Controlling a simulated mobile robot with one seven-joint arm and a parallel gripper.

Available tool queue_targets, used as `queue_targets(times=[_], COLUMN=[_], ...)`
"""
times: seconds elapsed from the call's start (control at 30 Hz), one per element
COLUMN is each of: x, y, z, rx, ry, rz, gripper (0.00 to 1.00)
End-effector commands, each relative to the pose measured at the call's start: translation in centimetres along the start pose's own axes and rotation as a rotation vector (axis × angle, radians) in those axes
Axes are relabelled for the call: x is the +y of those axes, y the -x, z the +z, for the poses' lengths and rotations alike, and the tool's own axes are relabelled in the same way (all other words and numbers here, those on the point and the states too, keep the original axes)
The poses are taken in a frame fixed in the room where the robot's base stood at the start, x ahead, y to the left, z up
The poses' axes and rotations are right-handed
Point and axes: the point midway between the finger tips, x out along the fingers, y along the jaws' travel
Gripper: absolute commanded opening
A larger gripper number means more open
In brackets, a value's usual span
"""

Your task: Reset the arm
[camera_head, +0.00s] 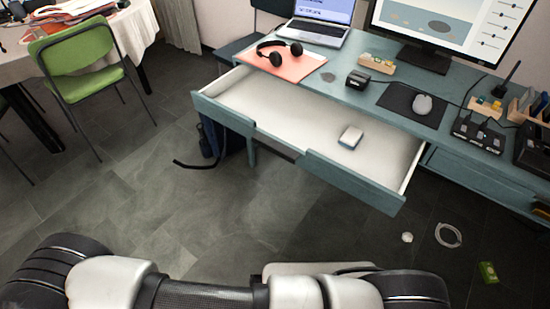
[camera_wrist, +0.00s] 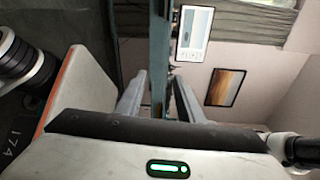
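My gripper (camera_wrist: 161,85) shows in the wrist view with its two grey fingers spread apart. I see nothing held between them; a teal vertical edge shows in the gap, and I cannot tell how far off it is. In the head view my arm lies across the bottom of the picture, in front of the desk and apart from it. My gripper cannot be made out there.
A teal desk (camera_head: 461,87) has a wide open drawer (camera_head: 290,106) jutting out, with a small white box (camera_head: 350,138) inside. A green chair (camera_head: 78,52) stands at the left. The floor (camera_head: 150,190) at left is clear.

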Motion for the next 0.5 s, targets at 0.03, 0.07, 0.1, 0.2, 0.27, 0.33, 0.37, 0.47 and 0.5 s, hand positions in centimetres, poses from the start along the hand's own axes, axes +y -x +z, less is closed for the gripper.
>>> queue_targets(times=[0.03, 0.07, 0.1, 0.2, 0.27, 0.33, 0.37, 0.47, 0.5], x=[-2.1, -2.9, -4.0, -7.0, -9.1, -11.9, -13.3, -18.2, -20.3], y=[-0.7, -1.1, -1.6, -3.1, -4.2, -5.8, -6.6, -9.5, -10.8], z=[0.9, 1.3, 1.8, 3.0, 3.7, 4.5, 4.7, 5.2, 5.3], rx=[0.05, 0.08, 0.119, 0.227, 0.303, 0.407, 0.457, 0.649, 0.732], ry=[-0.052, -0.083, -0.126, -0.248, -0.332, -0.45, -0.506, -0.73, -0.828], rz=[0.019, 0.032, 0.047, 0.082, 0.102, 0.123, 0.131, 0.146, 0.147], gripper=[0.34, 0.34, 0.34, 0.34, 0.34, 0.34, 0.34, 0.34, 0.34])
